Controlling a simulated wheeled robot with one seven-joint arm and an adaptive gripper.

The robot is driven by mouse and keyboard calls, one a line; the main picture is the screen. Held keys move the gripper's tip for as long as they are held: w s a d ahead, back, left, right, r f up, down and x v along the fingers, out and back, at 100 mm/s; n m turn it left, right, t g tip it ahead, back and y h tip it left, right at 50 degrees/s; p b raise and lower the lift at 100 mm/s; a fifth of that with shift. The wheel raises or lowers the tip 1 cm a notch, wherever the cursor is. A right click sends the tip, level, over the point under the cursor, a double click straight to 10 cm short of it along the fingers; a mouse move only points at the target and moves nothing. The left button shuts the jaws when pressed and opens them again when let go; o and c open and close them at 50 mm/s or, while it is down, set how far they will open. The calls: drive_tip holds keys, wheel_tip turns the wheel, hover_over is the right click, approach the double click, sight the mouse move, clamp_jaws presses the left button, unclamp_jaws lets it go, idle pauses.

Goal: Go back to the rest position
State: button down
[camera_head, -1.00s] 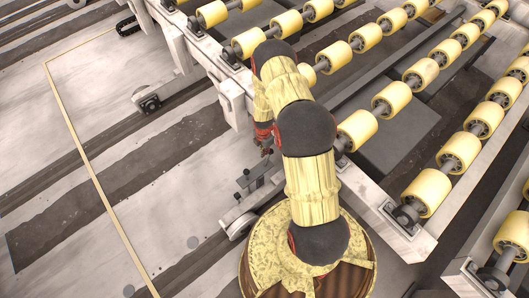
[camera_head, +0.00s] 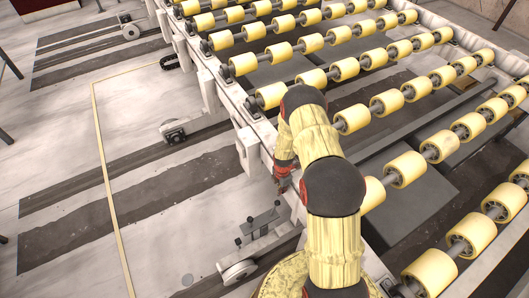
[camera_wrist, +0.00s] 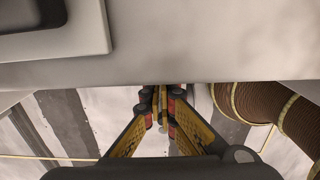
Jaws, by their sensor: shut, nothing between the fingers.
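My gripper (camera_wrist: 161,98) points down in the wrist view, with its two yellow fingers together and nothing between them. In the head view my gripper (camera_head: 282,183) is small and partly hidden by my yellow arm, which is folded beside the roller conveyor. No held object shows in either view.
The roller conveyor (camera_head: 345,68) with yellow rollers fills the right of the head view. Its pale side frame (camera_head: 207,88) runs close to my arm. The pale floor (camera_head: 150,150) at left is open, with dark strips and a yellow line.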

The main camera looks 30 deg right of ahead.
drive_tip(key=s+a+r+m+g+y, duration=0.1)
drive_tip(key=s+a+r+m+g, duration=0.3)
drive_tip(key=s+m, duration=0.55)
drive_tip(key=s+a+r+m+t, duration=0.1)
drive_tip(key=a+r+m, duration=0.25)
drive_tip(key=r, duration=1.15)
drive_tip(key=s+a+r+m+t, duration=0.15)
drive_tip(key=r+m, duration=0.35)
drive_tip(key=r, duration=0.9)
drive_tip(key=s+a+r+t, duration=0.2)
drive_tip(key=s+a+r, duration=0.1)
drive_tip(key=r, duration=0.6)
drive_tip(key=s+a+r+t, duration=0.2)
drive_tip(key=s+a+r, duration=0.1)
drive_tip(key=r, duration=0.5)
drive_tip(key=s+a+r+t, duration=0.3)
drive_tip(key=s+a+r, duration=0.1)
drive_tip(key=r, duration=0.5)
drive_tip(key=shift+s+r+h, duration=0.3)
drive_tip(key=shift+r+h, duration=0.05)
drive_tip(key=shift+h, duration=0.05)
